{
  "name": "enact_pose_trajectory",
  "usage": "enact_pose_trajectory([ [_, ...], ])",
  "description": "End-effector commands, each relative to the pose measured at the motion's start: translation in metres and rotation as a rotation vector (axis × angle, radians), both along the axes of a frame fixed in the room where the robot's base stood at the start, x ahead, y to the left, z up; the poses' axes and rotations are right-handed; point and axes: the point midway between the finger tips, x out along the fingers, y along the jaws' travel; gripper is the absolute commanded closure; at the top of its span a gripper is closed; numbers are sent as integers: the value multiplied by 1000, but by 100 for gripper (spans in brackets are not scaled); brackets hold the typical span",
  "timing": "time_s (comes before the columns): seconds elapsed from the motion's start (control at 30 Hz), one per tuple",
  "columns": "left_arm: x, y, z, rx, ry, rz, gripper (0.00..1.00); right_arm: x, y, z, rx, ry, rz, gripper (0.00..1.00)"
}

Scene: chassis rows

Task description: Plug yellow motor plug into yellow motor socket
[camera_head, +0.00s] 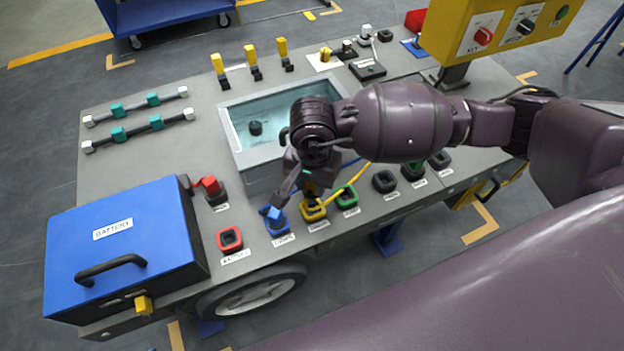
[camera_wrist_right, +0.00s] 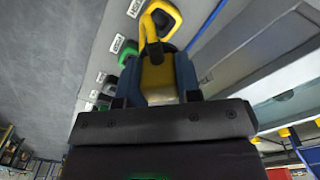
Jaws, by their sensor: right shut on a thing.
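My right gripper (camera_head: 310,192) is above the yellow motor socket (camera_head: 314,213) on the front row of the grey bench. In the right wrist view its jaws (camera_wrist_right: 155,88) are shut on the yellow motor plug (camera_wrist_right: 158,74). A yellow cable (camera_head: 350,182) runs from the area of the plug. The yellow socket (camera_wrist_right: 168,16) shows beyond the plug in the wrist view, with a dark opening. In the head view the gripper hides most of the plug. I cannot tell whether plug and socket touch. My left gripper is not in view.
A blue plug stands in the blue socket (camera_head: 277,226) just left. The green socket (camera_head: 346,199) is just right. A red socket (camera_head: 229,239), a blue battery box (camera_head: 130,240) and an open tray (camera_head: 240,150) are nearby. A yellow switch box (camera_head: 490,35) stands at the back right.

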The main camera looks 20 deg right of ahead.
Motion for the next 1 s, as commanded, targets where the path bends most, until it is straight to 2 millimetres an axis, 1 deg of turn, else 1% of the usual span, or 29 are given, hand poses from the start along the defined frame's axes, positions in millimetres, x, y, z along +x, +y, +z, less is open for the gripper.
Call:
enact_pose_trajectory([
  [0.17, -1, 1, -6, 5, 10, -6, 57, -1, 0, -9, 1, 4, 1, 92],
  [0.5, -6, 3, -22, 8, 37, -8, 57, -1, 0, -38, 1, 6, 1, 92],
  [0.6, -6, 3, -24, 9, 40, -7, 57, -1, 0, -44, 1, 6, 1, 92],
  [0.73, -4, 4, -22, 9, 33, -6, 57, -1, 0, -47, 1, 1, 0, 92],
  [1.0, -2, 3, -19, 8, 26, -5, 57, 0, 0, -46, 1, -2, 0, 92],
])
